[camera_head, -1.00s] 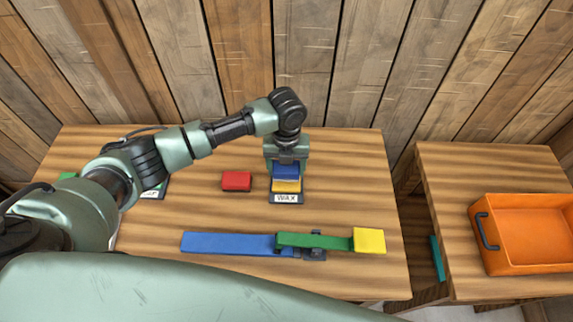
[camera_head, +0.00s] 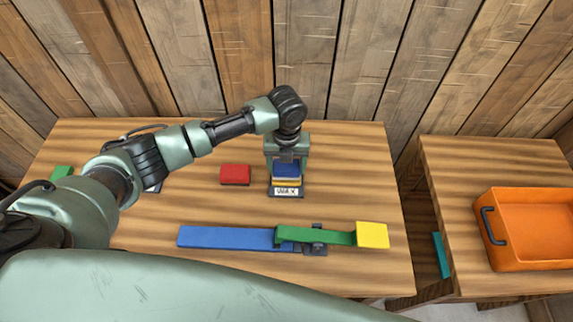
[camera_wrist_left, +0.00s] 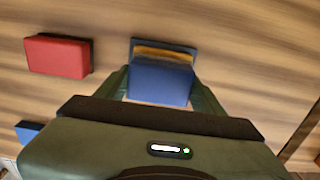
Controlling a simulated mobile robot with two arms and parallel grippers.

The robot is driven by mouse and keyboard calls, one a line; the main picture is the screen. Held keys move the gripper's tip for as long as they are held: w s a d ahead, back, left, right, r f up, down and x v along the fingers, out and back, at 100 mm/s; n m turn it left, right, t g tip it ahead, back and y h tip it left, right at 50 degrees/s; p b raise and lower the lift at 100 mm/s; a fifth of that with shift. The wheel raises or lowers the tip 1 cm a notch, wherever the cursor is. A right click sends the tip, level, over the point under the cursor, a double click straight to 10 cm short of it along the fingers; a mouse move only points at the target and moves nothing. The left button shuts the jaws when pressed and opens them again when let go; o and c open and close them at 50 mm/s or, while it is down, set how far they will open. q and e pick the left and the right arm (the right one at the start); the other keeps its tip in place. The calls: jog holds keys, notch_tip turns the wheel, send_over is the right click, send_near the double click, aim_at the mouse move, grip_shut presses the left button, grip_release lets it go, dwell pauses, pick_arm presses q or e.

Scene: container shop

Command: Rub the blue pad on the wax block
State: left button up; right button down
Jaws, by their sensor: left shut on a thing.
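My left gripper (camera_head: 286,166) points down and is shut on the blue pad (camera_head: 286,170), which has a pale underside edge. The pad is over the yellow wax block (camera_head: 287,183) and hides most of it. The block lies in a dark tray labelled WAX (camera_head: 272,192). In the left wrist view the pad (camera_wrist_left: 160,82) sits between the fingers, with a strip of the wax block (camera_wrist_left: 165,53) showing beyond it. The pad is at or just above the block's top; I cannot tell whether they touch. My right gripper is out of view.
A red block (camera_head: 235,174) lies left of the tray. A long blue bar (camera_head: 225,237), a green bar (camera_head: 330,237) and a yellow square (camera_head: 372,235) lie in front. An orange crate (camera_head: 535,250) stands on the right-hand table. Wooden planks wall the back.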

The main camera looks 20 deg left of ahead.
aim_at(286, 165)
pick_arm(q)
jog(key=shift+f+b, duration=0.3)
jog(key=shift+f, duration=0.2)
dwell(0.4)
jog(key=shift+s, duration=0.1)
dwell(1.4)
notch_tip(286, 165, up, 7)
jog(key=p, duration=0.7)
dwell(0.4)
dwell(0.4)
